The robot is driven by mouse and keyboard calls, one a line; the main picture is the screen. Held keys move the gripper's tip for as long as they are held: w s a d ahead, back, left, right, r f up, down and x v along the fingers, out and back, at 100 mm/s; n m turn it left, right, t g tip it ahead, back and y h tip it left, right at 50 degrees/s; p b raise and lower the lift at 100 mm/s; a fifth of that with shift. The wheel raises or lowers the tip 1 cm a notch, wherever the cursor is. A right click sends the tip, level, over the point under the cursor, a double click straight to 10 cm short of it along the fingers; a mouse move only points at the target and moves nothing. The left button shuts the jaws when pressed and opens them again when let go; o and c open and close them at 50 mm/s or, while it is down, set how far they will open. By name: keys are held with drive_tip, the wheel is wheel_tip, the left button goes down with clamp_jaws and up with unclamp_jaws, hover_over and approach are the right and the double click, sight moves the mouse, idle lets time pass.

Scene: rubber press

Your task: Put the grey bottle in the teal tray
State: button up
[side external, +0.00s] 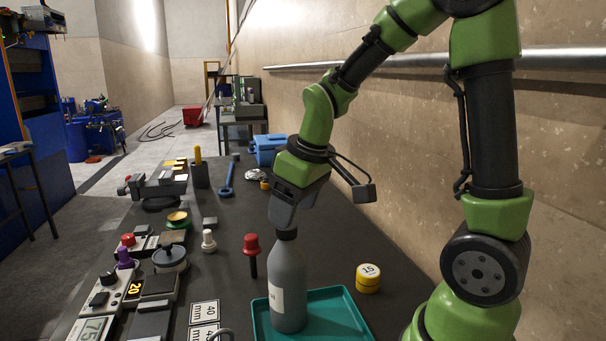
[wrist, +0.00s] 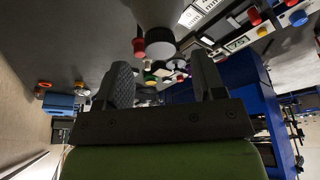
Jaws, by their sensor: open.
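The grey bottle (side external: 288,285) stands upright with its base inside the teal tray (side external: 342,312) at the bottom of the side view. Its pale label faces left and its dark cap is on top. My gripper (side external: 283,222) is right above the cap, pointing down. In the wrist view the two fingers of my gripper (wrist: 163,72) are spread apart with nothing between them. The bottle's cap (wrist: 160,44) shows just beyond the fingertips, roughly centred between them. I cannot tell whether a finger touches the cap. The tray is not seen in the wrist view.
A yellow round weight (side external: 368,278) stands right of the tray. A red-handled tool (side external: 252,250) stands behind the bottle to the left. Gauges, labelled plates and a vice (side external: 155,187) crowd the table's left side. The wall is close on the right.

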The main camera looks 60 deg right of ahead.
drive_tip(key=v, duration=0.7)
drive_tip(key=s+a+r+m+t+y, duration=0.1)
drive_tip(key=s+a+m+t+y, duration=0.1)
drive_tip(key=s+a, duration=0.5)
drive_tip(key=s+m+t, duration=0.1)
drive_tip(key=s+m, duration=0.1)
drive_tip(key=s, duration=0.1)
drive_tip(key=shift+a+r+t, duration=0.25)
drive_tip(key=shift+a+t, duration=0.15)
